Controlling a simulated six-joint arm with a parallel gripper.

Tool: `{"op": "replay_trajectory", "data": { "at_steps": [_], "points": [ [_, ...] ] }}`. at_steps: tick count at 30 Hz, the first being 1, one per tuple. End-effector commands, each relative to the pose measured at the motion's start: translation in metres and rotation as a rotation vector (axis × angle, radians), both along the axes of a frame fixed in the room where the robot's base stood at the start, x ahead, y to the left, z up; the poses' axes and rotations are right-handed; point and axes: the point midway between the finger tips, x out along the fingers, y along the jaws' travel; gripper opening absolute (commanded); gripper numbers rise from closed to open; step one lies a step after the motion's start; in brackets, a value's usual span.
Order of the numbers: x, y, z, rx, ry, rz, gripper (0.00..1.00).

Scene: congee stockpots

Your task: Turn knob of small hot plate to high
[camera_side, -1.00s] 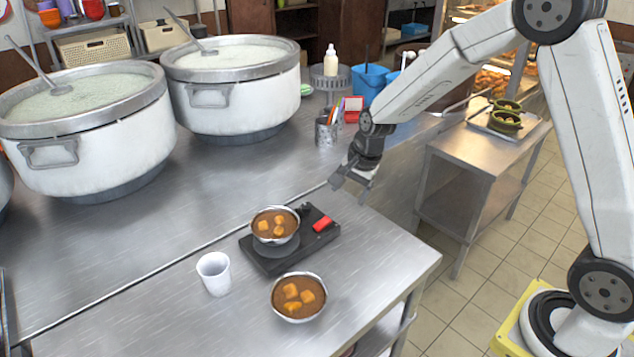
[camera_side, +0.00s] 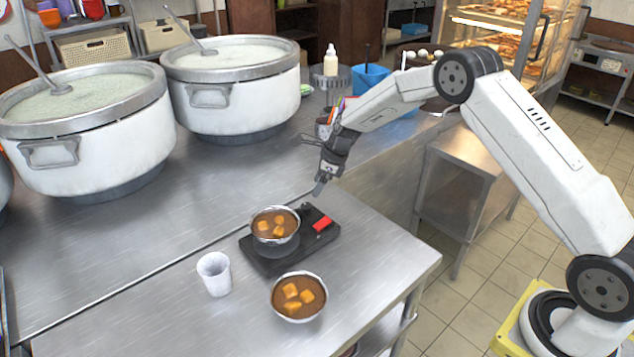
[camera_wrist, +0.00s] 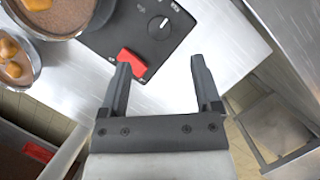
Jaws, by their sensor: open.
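The small black hot plate (camera_side: 290,243) sits on the steel table, with a bowl of brown stew (camera_side: 275,226) on its left part. In the wrist view its round black knob (camera_wrist: 160,27) with a white pointer line shows on the hot plate's panel (camera_wrist: 125,35). A red piece (camera_wrist: 131,62) lies on the panel near the knob; it also shows in the side view (camera_side: 322,224). My gripper (camera_side: 319,189) is above and behind the hot plate, pointing down, apart from it. In the wrist view my gripper (camera_wrist: 163,72) is open and empty, its fingertips short of the knob.
A second stew bowl (camera_side: 299,297) and a white cup (camera_side: 214,274) stand in front and left of the hot plate. Two large congee pots (camera_side: 232,95) stand at the back left. The steel table (camera_side: 380,262) is clear right of the hot plate.

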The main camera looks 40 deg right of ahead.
Motion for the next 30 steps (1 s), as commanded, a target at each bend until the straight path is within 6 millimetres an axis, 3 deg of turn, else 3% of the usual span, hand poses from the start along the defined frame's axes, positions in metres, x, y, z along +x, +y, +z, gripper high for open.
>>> {"op": "replay_trajectory", "data": {
  "at_steps": [8,21,30],
  "points": [
    [0.003,0.003,-0.01,-0.001,0.0,0.004,0.82],
    [0.015,0.016,-0.052,-0.002,-0.001,0.005,0.82],
    [0.02,0.021,-0.07,-0.001,-0.001,0.005,0.82]
  ]
}}
